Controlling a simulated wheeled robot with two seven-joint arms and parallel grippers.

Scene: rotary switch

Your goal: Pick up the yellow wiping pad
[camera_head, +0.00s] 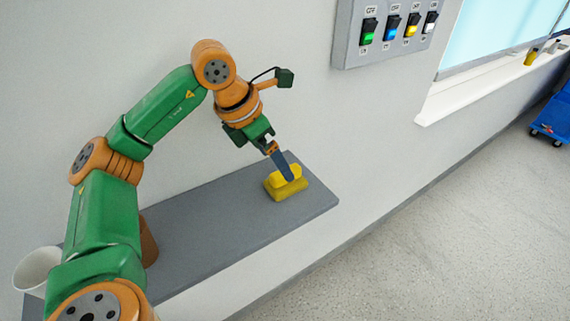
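The yellow wiping pad (288,194) lies near the right end of a grey shelf in the head view. It has a darker yellow base and a brighter raised grip on top. My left arm reaches in from the left, and my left gripper (290,179) points down at the pad. One dark blue finger overlaps the raised grip in the picture. The other finger is hidden, so I cannot tell whether the gripper is closed on the grip. The pad appears to rest flat on the shelf. My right gripper is not in view.
The grey shelf (215,222) runs along the wall. A white cup (36,268) stands at its left end, and a brown object (149,243) is partly behind my arm. A grey switch panel (348,38) hangs above right. A blue cart (553,112) stands far right on open floor.

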